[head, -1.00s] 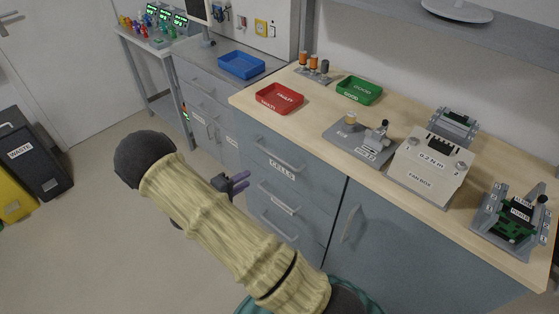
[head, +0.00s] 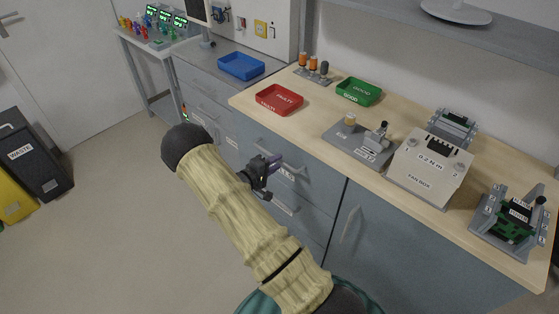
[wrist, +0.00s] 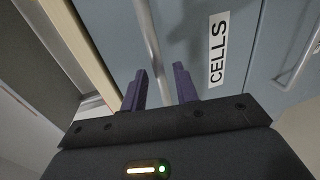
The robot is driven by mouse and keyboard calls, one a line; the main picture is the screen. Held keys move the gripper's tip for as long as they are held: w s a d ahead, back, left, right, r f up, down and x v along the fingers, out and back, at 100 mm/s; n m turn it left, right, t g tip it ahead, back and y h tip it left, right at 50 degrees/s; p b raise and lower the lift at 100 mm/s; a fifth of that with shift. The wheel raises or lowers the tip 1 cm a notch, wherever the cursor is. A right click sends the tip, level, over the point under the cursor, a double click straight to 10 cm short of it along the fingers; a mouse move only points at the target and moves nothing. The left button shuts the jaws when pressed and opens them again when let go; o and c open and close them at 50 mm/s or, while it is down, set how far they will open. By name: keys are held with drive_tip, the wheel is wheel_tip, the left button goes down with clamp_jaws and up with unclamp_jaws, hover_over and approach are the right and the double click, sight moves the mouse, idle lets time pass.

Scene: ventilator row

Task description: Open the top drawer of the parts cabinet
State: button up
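The parts cabinet is the grey-blue drawer unit under the wooden bench. Its top drawer (head: 318,184) is closed and carries a "CELLS" label, which also shows in the wrist view (wrist: 218,50). My gripper (head: 270,162) is in front of this drawer and hides much of its handle in the head view. In the wrist view my gripper (wrist: 160,85) is open, its two purple fingers apart. The bar handle (wrist: 149,45) of the top drawer runs in the picture between the fingertips; I cannot tell whether they touch it.
Lower drawers with bar handles are below, and a cupboard door (head: 360,235) is to the right. The benchtop holds a red tray (head: 279,99), a green tray (head: 359,91) and a fan box (head: 428,172). Open floor (head: 110,230) lies left of my arm.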

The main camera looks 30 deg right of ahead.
drive_tip(key=shift+x, duration=1.3)
clamp_jaws()
drive_tip(key=shift+a, duration=0.1)
